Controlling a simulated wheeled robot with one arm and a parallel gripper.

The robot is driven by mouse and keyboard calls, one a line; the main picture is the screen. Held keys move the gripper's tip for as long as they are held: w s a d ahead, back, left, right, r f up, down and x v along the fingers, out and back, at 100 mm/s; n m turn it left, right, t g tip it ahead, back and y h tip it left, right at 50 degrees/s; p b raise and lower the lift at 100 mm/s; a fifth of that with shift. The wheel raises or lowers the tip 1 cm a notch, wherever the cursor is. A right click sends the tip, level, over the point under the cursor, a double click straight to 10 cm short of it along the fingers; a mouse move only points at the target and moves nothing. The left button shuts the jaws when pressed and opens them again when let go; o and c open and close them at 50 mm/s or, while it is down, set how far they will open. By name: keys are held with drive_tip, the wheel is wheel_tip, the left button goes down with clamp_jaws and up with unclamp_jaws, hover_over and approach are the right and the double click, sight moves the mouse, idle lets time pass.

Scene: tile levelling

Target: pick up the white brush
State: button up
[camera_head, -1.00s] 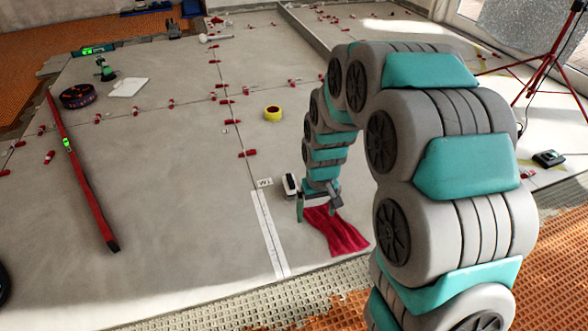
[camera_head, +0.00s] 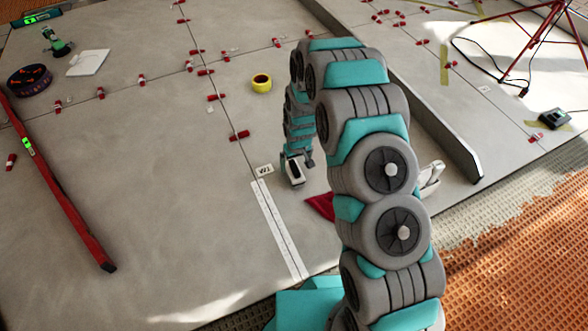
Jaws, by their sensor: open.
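The arm links and gripper hide part of the brush.
A red cloth (camera_head: 319,205) lies right of the gripper, mostly hidden by my arm. A white strip (camera_head: 276,228) lies in front. A yellow tape roll (camera_head: 261,83) and red clips lie farther back. A long red level (camera_head: 60,190) lies left; open tile between.

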drive_tip(key=shift+w+a+f+b, duration=0.1)
drive_tip(key=shift+w+f, duration=0.1)
drive_tip(key=shift+f, duration=0.9)
drive_tip(key=shift+w+a+f+b, duration=0.1)
drive_tip(key=shift+w+f+b, duration=0.1)
drive_tip(key=shift+f, duration=0.95)
drive_tip(key=shift+w+f+b, duration=0.1)
drive_tip(key=shift+w+f, duration=0.1)
drive_tip(key=shift+f, duration=0.9)
clamp_jaws()
